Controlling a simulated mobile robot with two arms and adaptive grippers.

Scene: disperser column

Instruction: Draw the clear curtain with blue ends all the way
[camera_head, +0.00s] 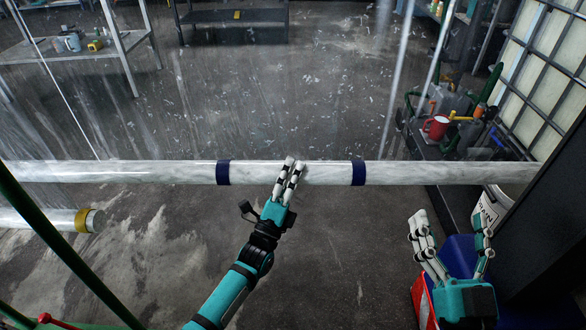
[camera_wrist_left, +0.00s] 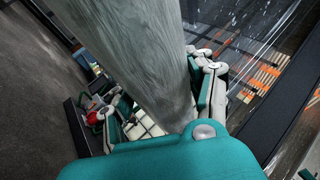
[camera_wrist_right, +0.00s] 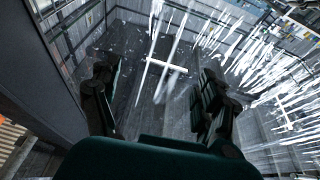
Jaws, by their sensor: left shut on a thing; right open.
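A long pale bar (camera_head: 120,172) runs across the camera_head view, with two dark blue bands (camera_head: 223,172) (camera_head: 358,173) around it. A clear, streaked sheet seems to show beyond it; where its edges lie I cannot tell. My left gripper (camera_head: 287,178) is shut on the bar between the blue bands. In the left wrist view the bar (camera_wrist_left: 140,60) passes between its fingers (camera_wrist_left: 165,105). My right gripper (camera_head: 450,232) is open and empty at the lower right, apart from the bar. Its spread fingers also show in the right wrist view (camera_wrist_right: 158,85).
A second bar with a yellow band (camera_head: 87,220) lies at the lower left, near a green rail (camera_head: 60,240). A red mug (camera_head: 436,127) and tools fill a shelf at right. A white bucket (camera_head: 490,210), a blue-and-red container (camera_head: 462,255) and a dark post crowd my right gripper.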

